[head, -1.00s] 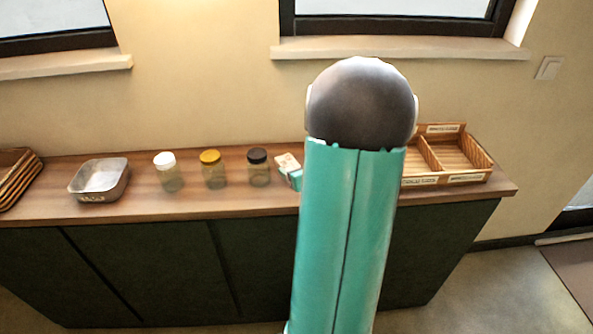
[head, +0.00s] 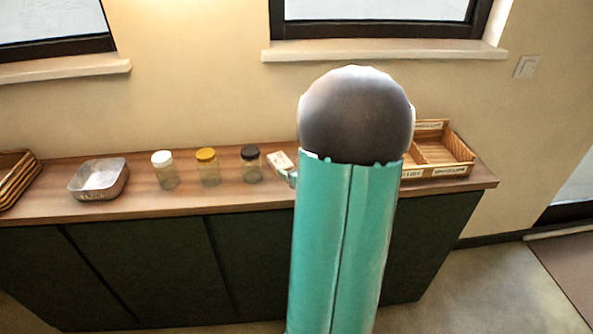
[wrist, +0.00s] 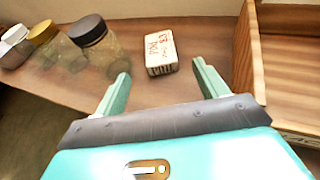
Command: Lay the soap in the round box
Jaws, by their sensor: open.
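The soap looks like a small white block with red and dark lettering. It lies on the wooden counter in the wrist view (wrist: 160,52) and just left of my arm in the head view (head: 280,162). My gripper (wrist: 161,74) is open and empty, its two teal fingers apart. The soap is just beyond the fingertips, in line with the gap between them. In the head view my arm hides most of my gripper. No plainly round box shows; a metal tin with rounded corners (head: 75,190) stands on the left of the counter.
Jars with white (head: 161,157), yellow (head: 206,154) and black (head: 250,152) lids stand left of the soap. A divided wooden tray (head: 462,153) is on the right, close to my right finger in the wrist view. A wicker basket (head: 18,180) is at the far left.

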